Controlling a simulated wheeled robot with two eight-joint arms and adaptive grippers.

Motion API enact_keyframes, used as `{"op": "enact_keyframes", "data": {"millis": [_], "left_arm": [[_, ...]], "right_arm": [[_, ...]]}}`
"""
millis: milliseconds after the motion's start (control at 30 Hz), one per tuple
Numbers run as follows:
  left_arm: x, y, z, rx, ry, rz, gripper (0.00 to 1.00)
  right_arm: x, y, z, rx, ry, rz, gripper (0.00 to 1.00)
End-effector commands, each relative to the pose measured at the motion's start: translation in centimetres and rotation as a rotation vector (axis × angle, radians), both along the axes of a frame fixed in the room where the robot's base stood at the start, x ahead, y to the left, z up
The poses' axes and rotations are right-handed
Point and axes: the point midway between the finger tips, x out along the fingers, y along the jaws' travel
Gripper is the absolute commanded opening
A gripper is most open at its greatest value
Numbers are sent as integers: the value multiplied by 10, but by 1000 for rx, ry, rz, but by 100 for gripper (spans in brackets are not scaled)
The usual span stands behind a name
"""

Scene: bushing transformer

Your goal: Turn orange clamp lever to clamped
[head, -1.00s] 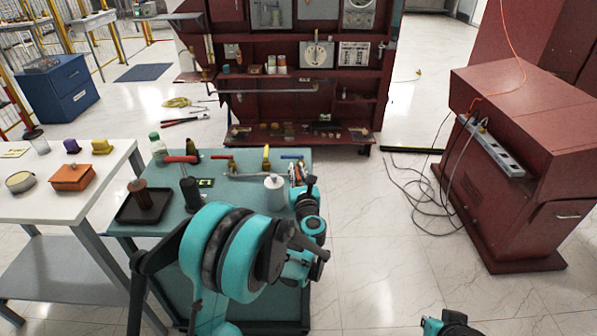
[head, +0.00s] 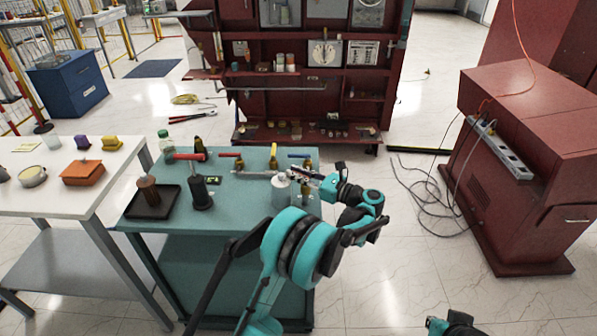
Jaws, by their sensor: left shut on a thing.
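My left gripper (head: 311,178) is at the right end of the teal bench's pipe row, just right of a white-grey cylinder (head: 281,190). Its fingers are small and partly merged with the fittings. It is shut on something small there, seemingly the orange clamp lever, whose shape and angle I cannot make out. A brass fitting (head: 305,189) stands just below the fingers. My right gripper is not in view; only a piece of my right arm shows at the bottom edge.
The teal bench (head: 240,210) also carries a red-handled valve (head: 188,156), a blue handle (head: 299,155), a black tray (head: 150,210) and a dark bottle-shaped part (head: 199,190). A white table (head: 40,205) stands left. A red cabinet (head: 540,190) and loose cables (head: 425,205) are at right.

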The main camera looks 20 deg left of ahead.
Motion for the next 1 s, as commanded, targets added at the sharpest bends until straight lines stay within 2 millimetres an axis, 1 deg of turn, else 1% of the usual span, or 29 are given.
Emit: {"op": "enact_keyframes", "data": {"millis": [133, 300, 867, 900, 967, 1000], "left_arm": [[-2, 1, 0, 0, 0, 78, 0], [-4, 1, 0, 0, 0, 135, 0], [-6, 2, 0, 0, 0, 166, 0], [-5, 2, 0, 0, 0, 166, 16], [-5, 2, 0, 0, 0, 166, 32], [-5, 2, 0, 0, 0, 166, 34]], "right_arm": [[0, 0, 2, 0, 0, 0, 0], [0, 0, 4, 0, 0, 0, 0], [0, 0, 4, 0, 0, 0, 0], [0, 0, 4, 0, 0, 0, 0], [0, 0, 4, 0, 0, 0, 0], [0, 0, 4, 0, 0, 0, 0]]}}
